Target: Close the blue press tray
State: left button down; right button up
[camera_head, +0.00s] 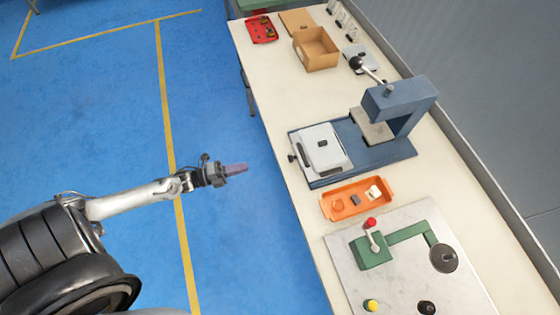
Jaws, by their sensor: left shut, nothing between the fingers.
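The blue press (401,97) stands on the bench, with a blue base and a lever with a black knob. Its tray (329,158) is a light grey plate with dark handles, slid out on the left part of the blue base, clear of the press head. A small black knob shows at the tray's left side. My left gripper (238,169) is shut and empty, over the blue floor just left of the bench edge, apart from the tray. My right gripper is not in view.
An orange tray (342,206) with small parts lies in front of the press. A marble-look plate (458,295) with a green winder (373,249) is nearer. A cardboard box (317,50) and red tray (262,30) are at the far end. A grey wall borders the right.

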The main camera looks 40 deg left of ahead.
aim_at(279, 162)
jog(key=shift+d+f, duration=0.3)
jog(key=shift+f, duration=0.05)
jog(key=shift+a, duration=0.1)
pick_arm(q)
jog(key=x, duration=1.4)
jog(key=shift+w+a, duration=0.15)
jog(key=shift+w, duration=0.1)
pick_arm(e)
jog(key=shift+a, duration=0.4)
pick_arm(q)
jog(key=shift+f, duration=0.1)
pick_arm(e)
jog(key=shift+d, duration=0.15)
